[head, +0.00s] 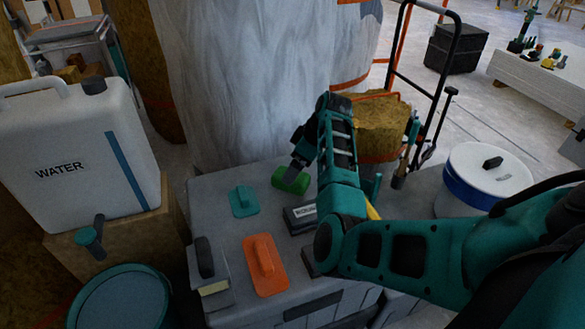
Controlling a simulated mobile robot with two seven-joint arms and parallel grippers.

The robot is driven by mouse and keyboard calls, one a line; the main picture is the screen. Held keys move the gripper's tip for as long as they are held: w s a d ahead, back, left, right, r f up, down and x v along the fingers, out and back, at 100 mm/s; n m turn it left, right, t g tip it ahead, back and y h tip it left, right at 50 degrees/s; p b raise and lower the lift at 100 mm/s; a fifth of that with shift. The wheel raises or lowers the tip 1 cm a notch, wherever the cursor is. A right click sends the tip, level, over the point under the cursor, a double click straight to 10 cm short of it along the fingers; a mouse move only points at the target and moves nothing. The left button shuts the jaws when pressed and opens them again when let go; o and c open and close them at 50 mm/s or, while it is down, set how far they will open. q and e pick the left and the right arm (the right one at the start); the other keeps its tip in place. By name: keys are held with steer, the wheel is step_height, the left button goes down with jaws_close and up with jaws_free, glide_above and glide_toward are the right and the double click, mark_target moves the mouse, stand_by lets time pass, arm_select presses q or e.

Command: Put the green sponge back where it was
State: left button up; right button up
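The green sponge (290,180) is a small bright green block near the back edge of the grey case top (222,182). My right arm comes in from the right and bends over the case. My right gripper (295,168) points down at the sponge, its dark fingertips at the sponge's upper side. The fingers overlap in this view, so I cannot tell whether they grip it, or whether the sponge rests on the case or is just above it. My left gripper is out of view.
On the case are a teal float (244,201), an orange float (264,264), a dark labelled box (300,218) and a black-handled brush (207,265). A water canister (75,150) stands left, a white bucket (487,172) right. A wrapped column (262,80) rises behind.

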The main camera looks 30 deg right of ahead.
steer(key=p+v, duration=0.1)
steer(key=v, duration=0.5)
steer(key=shift+r+p, duration=0.35)
steer(key=shift+s, duration=0.2)
